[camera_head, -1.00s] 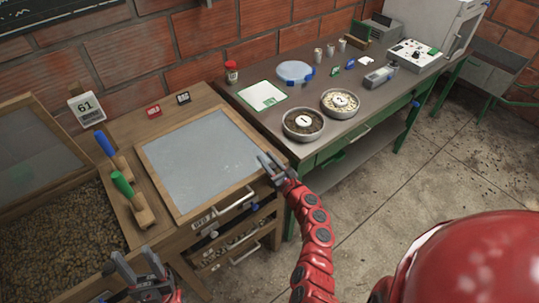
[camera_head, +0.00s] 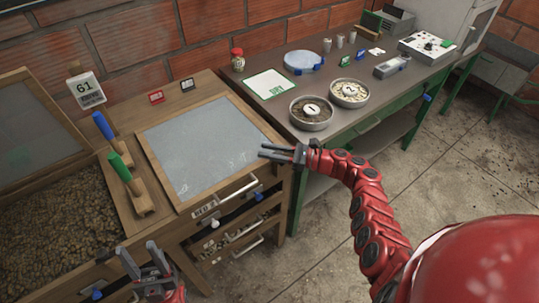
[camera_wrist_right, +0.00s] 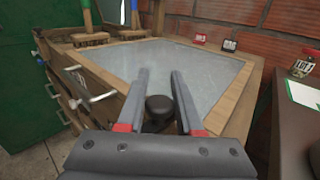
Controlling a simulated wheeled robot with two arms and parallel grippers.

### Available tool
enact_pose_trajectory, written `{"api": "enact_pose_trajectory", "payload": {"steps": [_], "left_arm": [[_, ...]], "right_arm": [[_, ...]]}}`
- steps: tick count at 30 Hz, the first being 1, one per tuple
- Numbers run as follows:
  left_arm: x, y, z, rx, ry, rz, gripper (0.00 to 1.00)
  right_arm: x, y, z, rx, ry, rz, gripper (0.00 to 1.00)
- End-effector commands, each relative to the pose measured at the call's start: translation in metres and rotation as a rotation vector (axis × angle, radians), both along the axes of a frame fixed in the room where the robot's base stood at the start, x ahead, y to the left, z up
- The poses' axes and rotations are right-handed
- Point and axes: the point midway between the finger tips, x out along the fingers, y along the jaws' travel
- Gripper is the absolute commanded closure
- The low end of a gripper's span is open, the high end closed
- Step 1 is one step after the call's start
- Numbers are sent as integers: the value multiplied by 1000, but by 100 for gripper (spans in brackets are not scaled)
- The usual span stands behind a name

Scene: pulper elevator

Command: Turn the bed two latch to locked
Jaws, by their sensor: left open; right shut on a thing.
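Bed two is a wooden box with a grey flat top (camera_head: 200,150) in a wooden frame. Its front has a label (camera_head: 205,209) and a pale bar handle (camera_head: 238,188). Small blue and white fittings (camera_head: 215,223) sit below the handle; which one is the latch I cannot tell. My right gripper (camera_head: 264,151) is above the bed's front right corner. In the right wrist view a dark round knob (camera_wrist_right: 160,104) sits between its fingers, which are closed on it. My left gripper (camera_head: 142,252) is open and empty at the lower left, in front of the beds.
Two brushes, with a blue handle (camera_head: 103,126) and a green handle (camera_head: 119,165), stand on the ledge left of bed two. A bed of brown beans (camera_head: 50,225) lies further left. The table at right holds bowls (camera_head: 311,113), a scale (camera_head: 427,46) and a jar (camera_head: 238,60).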

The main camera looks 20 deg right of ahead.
Motion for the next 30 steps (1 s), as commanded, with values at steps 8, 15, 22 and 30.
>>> {"api": "enact_pose_trajectory", "payload": {"steps": [8,15,22,30], "left_arm": [[0,0,-18,0,0,0,50],[0,0,-21,0,0,0,50],[0,0,-21,0,0,0,50],[0,0,-21,0,0,0,50]], "right_arm": [[-2,1,-3,-5,2,76,100],[-3,3,-2,-1,2,101,100],[-3,3,-1,-1,2,103,100],[-3,3,-1,-1,0,102,42]]}}
